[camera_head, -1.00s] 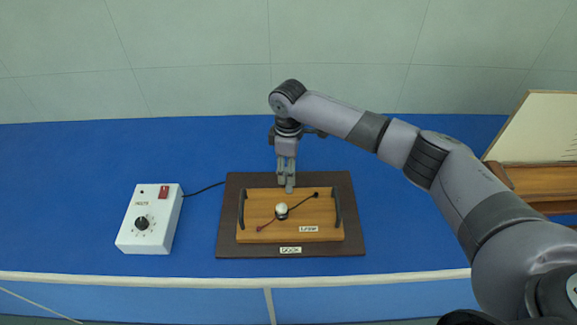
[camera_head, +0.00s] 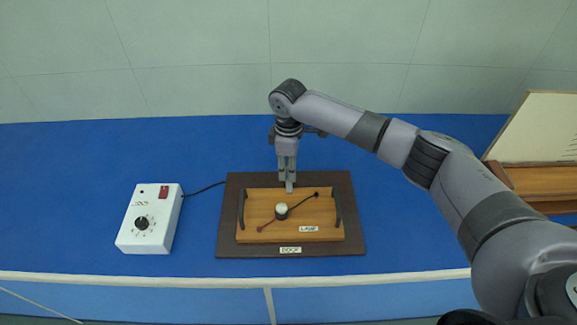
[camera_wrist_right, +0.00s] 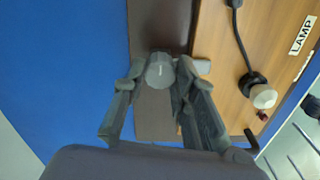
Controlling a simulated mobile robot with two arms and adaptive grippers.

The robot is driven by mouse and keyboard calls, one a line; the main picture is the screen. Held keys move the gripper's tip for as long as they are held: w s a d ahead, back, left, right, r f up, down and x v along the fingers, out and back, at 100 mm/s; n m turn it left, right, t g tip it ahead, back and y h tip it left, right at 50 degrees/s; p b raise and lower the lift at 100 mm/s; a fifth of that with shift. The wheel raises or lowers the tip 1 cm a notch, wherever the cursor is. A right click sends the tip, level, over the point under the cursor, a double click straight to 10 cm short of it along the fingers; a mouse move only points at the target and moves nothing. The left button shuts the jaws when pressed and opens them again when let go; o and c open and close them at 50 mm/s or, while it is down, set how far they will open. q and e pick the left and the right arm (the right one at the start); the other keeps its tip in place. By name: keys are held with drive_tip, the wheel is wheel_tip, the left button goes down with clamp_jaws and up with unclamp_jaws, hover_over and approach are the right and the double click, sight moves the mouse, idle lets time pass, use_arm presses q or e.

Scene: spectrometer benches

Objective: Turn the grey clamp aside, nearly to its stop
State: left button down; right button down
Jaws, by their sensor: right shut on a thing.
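The grey clamp (camera_head: 290,188) is at the back edge of the wooden lamp board (camera_head: 262,228), mostly hidden by my right gripper (camera_head: 287,179). In the right wrist view my right gripper (camera_wrist_right: 160,82) is shut on the clamp's round grey part (camera_wrist_right: 160,70). A pale end of the clamp (camera_wrist_right: 203,67) shows beyond the finger, at the edge of the board (camera_wrist_right: 215,110). The board carries a small white lamp (camera_head: 281,209) with dark leads and a label reading LAMP (camera_wrist_right: 301,36). My left gripper is not in view.
The board lies on a dark dock plate (camera_head: 228,240) and has a black handle at each side. A white control box (camera_head: 150,218) with a knob and red switch stands left, its cable running to the dock. A wooden item (camera_head: 540,180) stands far right. Blue bench is clear between.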

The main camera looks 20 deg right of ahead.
drive_tip(key=shift+r, duration=0.1)
drive_tip(key=n+p, duration=0.2)
drive_tip(key=n, duration=0.1)
drive_tip(key=shift+n, duration=0.3)
drive_tip(key=n+p, duration=0.1)
drive_tip(key=n, duration=0.1)
drive_tip(key=shift+n, duration=0.4)
drive_tip(key=n, duration=0.2)
drive_tip(key=shift+n, duration=0.4)
drive_tip(key=n, duration=0.4)
drive_tip(key=shift+p, duration=0.3)
drive_tip(key=shift+n, duration=2.5)
drive_tip(key=c, duration=1.3)
unclamp_jaws()
